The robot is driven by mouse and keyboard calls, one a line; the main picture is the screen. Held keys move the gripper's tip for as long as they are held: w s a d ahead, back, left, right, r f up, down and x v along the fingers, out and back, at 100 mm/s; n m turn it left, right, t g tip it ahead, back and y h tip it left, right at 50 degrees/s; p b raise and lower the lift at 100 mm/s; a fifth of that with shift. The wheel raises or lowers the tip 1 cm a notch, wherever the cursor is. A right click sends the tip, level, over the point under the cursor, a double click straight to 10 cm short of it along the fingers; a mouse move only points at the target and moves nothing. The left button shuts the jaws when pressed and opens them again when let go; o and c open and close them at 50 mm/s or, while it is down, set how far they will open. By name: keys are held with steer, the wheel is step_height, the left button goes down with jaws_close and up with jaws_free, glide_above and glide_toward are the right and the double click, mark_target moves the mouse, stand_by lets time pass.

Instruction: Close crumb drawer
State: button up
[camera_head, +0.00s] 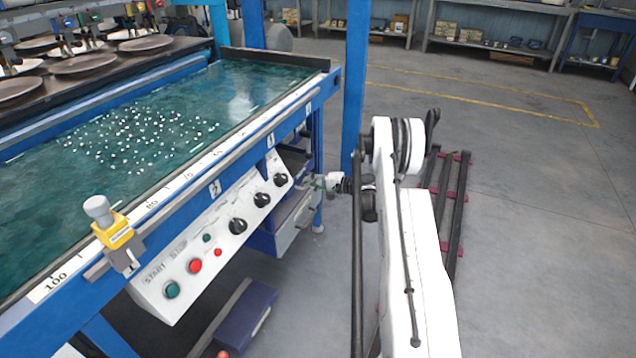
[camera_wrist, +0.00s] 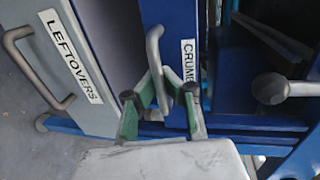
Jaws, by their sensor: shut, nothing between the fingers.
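The crumb drawer has a blue front (camera_wrist: 181,22) with a partly covered label starting "CRUMB" and a grey bar handle (camera_wrist: 155,62). A dark surface lies between this front and the grey leftovers drawer; how far out the crumb drawer stands is hard to tell. My gripper (camera_wrist: 166,82), with green-sided finger links, is at the handle; its fingertips overlap the handle in view. It is shut with nothing held; contact with the handle is unclear. In the head view my gripper (camera_head: 322,182) is small, beside the drawer area under the machine's right end, and the crumb drawer is not clearly distinguishable.
The grey leftovers drawer (camera_wrist: 62,28) has its own handle (camera_wrist: 38,75). A round-ended bar (camera_wrist: 285,88) stands right of the crumb drawer. The control panel (camera_head: 215,240) with knobs slopes near the drawers. A blue post (camera_head: 356,80) rises behind.

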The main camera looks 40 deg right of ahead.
steer(key=o, duration=0.6)
steer(key=shift+s, duration=0.1)
steer(key=v, duration=1.2)
steer(key=shift+r, duration=0.1)
